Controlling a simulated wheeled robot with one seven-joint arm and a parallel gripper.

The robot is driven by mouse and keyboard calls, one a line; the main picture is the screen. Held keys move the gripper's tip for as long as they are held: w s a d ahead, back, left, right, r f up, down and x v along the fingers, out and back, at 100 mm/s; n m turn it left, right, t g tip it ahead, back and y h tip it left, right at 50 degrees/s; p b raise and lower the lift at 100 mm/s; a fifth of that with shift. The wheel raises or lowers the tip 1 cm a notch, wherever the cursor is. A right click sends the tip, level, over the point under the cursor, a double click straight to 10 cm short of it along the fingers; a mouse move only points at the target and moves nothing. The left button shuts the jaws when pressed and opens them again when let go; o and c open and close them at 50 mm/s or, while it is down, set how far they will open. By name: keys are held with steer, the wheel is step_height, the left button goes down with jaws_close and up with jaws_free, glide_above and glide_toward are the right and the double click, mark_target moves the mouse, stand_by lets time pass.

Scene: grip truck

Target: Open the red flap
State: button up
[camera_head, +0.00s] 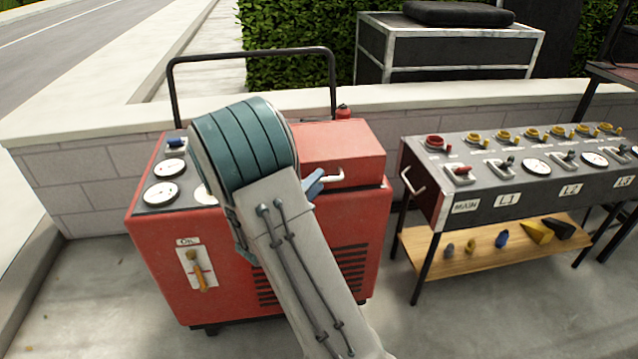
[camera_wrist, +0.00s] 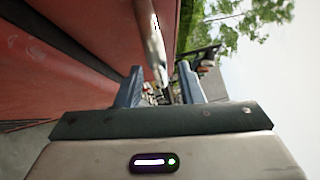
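The red flap (camera_head: 343,143) is a raised box-like cover on the right of the red machine's top, and it looks closed. Its pale metal handle (camera_head: 333,177) is on the front face, partly hidden by my arm in the head view. My gripper (camera_head: 313,185) is right at the left end of the handle, with only a blue finger showing there. In the wrist view my gripper (camera_wrist: 160,72) has its two blue fingers apart. The handle (camera_wrist: 149,38) reaches down into the gap between them. I cannot tell whether either finger touches it.
My arm crosses the front of the red machine (camera_head: 165,265). A black tube rail (camera_head: 250,57) rises behind the machine. A control stand (camera_head: 530,175) with dials and a lower wooden shelf (camera_head: 440,262) is to the right. A low brick wall (camera_head: 70,175) runs behind.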

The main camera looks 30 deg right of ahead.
steer(key=shift+x, duration=0.95)
steer(key=shift+c, duration=0.3)
jaws_close()
steer(key=shift+r, duration=0.1)
